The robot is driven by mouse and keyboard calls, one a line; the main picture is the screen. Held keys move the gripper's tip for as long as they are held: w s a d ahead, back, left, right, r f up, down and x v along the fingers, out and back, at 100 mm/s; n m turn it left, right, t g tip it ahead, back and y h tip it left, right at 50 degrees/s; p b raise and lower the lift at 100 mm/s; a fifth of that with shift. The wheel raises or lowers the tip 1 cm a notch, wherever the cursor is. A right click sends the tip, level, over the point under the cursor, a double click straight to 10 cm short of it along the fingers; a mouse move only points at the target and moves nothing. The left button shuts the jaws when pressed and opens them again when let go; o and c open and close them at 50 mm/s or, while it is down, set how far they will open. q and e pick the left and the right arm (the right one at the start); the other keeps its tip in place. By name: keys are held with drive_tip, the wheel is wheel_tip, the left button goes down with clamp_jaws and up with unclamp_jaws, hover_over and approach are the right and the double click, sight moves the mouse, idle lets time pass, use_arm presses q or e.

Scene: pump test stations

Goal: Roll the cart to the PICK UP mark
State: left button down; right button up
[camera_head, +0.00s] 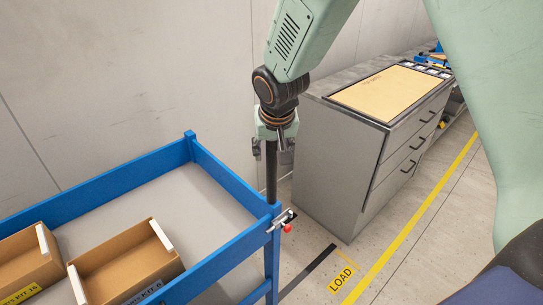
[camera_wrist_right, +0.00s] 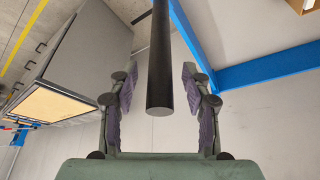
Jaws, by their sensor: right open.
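The blue cart (camera_head: 150,178) stands at the lower left in the head view, with a grey deck inside blue rails. A black upright post (camera_head: 271,178) rises at its right corner. My right gripper (camera_head: 272,148) is at the upper part of this post, pointing down. In the right wrist view the black post (camera_wrist_right: 160,60) lies between the two open fingers of the right gripper (camera_wrist_right: 160,92), with a gap to each pad. A blue rail (camera_wrist_right: 265,70) shows beside it. My left gripper is out of view. No PICK UP mark shows; a yellow LOAD mark (camera_head: 341,279) is on the floor.
Open cardboard kit boxes (camera_head: 125,262) stand on the cart. A grey drawer cabinet (camera_head: 340,165) with a tan top mat (camera_head: 388,92) stands to the right, near the cart. A yellow floor line (camera_head: 420,215) runs along the cabinet. A pale wall (camera_head: 120,80) is behind the cart.

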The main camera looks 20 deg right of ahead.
sight(272, 157)
drive_tip(key=shift+x, duration=1.5)
drive_tip(key=shift+f, duration=0.1)
clamp_jaws()
